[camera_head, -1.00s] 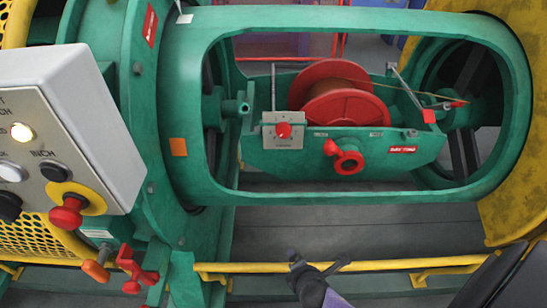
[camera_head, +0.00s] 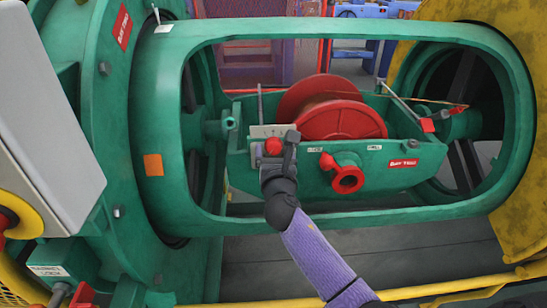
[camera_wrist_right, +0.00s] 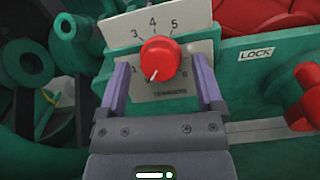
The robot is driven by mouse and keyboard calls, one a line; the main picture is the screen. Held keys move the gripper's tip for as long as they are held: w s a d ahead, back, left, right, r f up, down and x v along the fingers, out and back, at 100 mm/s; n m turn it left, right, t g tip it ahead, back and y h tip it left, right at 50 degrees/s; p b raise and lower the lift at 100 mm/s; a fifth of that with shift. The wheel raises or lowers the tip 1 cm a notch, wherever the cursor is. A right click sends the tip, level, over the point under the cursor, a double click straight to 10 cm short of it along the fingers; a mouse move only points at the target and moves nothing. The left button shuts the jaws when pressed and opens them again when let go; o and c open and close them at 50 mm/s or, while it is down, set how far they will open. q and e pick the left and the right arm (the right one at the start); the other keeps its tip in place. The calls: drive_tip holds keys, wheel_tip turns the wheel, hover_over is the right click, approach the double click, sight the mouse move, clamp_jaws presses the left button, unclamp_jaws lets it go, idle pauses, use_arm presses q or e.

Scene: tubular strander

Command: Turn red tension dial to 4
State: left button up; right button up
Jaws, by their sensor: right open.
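The red tension dial (camera_head: 273,146) sits on a pale plate (camera_head: 258,131) at the left end of the green cradle. In the right wrist view, the dial (camera_wrist_right: 160,58) has a white pointer mark aimed down and left, toward the low end of the printed scale. The numbers 3, 4 and 5 show above it. My right gripper (camera_head: 279,149) is open in front of the plate, one finger on each side of the dial, with visible gaps. It partly hides the plate in the head view. My left gripper is not in view.
A green frame (camera_head: 146,115) surrounds the cradle opening. A grey control box (camera_head: 45,120) stands at the left. A yellow rail (camera_head: 440,288) runs along the bottom.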

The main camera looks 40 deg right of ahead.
clamp_jaws()
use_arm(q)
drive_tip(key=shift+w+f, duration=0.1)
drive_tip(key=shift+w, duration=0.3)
